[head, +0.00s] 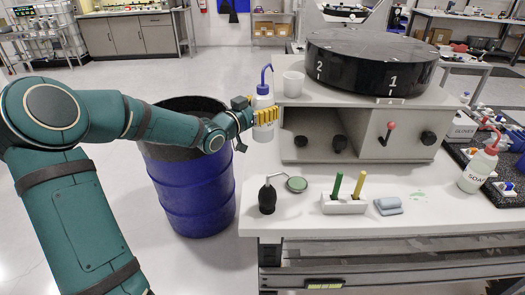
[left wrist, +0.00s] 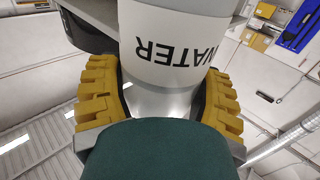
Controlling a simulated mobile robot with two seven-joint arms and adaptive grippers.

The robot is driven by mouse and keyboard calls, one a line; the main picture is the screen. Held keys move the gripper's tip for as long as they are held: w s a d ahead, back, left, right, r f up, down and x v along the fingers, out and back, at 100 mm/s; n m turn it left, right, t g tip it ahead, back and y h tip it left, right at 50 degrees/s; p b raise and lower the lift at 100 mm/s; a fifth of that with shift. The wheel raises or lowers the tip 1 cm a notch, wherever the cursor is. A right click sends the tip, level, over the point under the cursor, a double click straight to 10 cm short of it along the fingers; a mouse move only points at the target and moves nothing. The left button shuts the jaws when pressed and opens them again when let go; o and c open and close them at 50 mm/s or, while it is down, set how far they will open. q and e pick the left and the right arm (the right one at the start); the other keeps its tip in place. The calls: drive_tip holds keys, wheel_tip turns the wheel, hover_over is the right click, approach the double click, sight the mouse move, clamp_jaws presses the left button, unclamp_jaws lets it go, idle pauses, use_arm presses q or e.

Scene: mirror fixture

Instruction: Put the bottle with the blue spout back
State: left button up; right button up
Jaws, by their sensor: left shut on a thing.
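The bottle with the blue spout (head: 264,96) is white and upright, held in the air at the left end of the grey fixture. My left gripper (head: 266,117) is shut on it around its lower body. In the left wrist view the bottle (left wrist: 175,40) fills the top middle, with the word WATER upside down on it. The yellow fingers of my left gripper (left wrist: 160,95) press on both its sides. A red-spout bottle labelled SOAP (head: 477,170) stands at the right of the white table. My right gripper is not in view.
The fixture (head: 355,160) carries a black round turntable (head: 370,65) marked 1 and 2 and a white cup (head: 293,84). A holder with green and yellow sticks (head: 343,204), a dark bulb (head: 267,199) and a grey-blue block (head: 388,206) are on the table. A blue barrel (head: 192,190) stands left.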

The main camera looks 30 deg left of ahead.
use_arm(q)
wheel_tip(320, 180, down, 13)
drive_tip(key=b, duration=0.3)
drive_tip(key=shift+f, duration=0.15)
drive_tip(key=shift+f, duration=0.15)
drive_tip(key=o, duration=0.9)
drive_tip(key=shift+c, duration=0.2)
drive_tip(key=s+a+p, duration=0.2)
drive_tip(key=s, duration=0.9)
drive_tip(key=shift+s+a, duration=0.15)
drive_tip(key=shift+s, duration=0.2)
